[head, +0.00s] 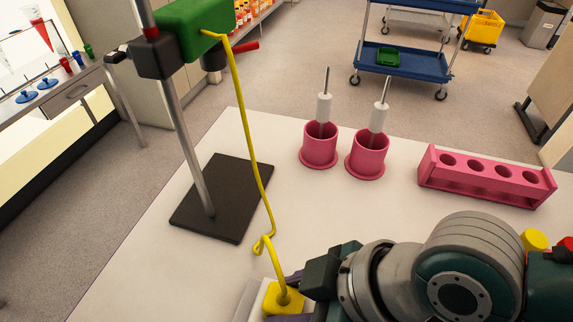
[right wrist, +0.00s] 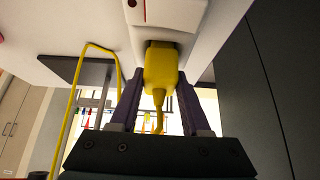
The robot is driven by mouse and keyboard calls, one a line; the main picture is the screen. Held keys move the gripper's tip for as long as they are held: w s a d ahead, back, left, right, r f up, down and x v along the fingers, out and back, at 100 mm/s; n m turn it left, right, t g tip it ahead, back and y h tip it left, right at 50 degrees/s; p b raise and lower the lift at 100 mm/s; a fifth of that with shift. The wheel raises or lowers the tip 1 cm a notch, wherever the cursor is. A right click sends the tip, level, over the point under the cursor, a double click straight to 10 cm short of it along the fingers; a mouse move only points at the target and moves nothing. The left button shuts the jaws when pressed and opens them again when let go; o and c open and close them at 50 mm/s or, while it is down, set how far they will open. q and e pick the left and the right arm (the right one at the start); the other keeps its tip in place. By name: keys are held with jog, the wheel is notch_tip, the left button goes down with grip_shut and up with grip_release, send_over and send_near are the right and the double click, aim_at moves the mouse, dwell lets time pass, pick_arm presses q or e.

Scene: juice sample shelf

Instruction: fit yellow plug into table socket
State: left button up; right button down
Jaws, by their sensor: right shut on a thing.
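The yellow plug (head: 284,299) is at the bottom of the head view, with its yellow cord (head: 250,150) rising to a green box (head: 193,27) on a stand. My right gripper (head: 289,303) is shut on the plug, its purple fingers on both sides. In the right wrist view the plug (right wrist: 160,68) sits between the fingertips (right wrist: 157,85). Its front end is at the opening of the white table socket (right wrist: 178,14). I cannot tell how deep it is in. The socket (head: 256,300) is partly hidden in the head view. My left gripper is not in view.
The stand's black base (head: 222,200) is left of the plug on the white table (head: 300,215). Two pink cups (head: 320,148) (head: 367,158) with white-handled tools stand farther back. A pink rack (head: 485,178) is at right. The table between the cups and plug is clear.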

jog(key=shift+f, duration=0.1)
jog(key=shift+c, duration=1.4)
grip_release()
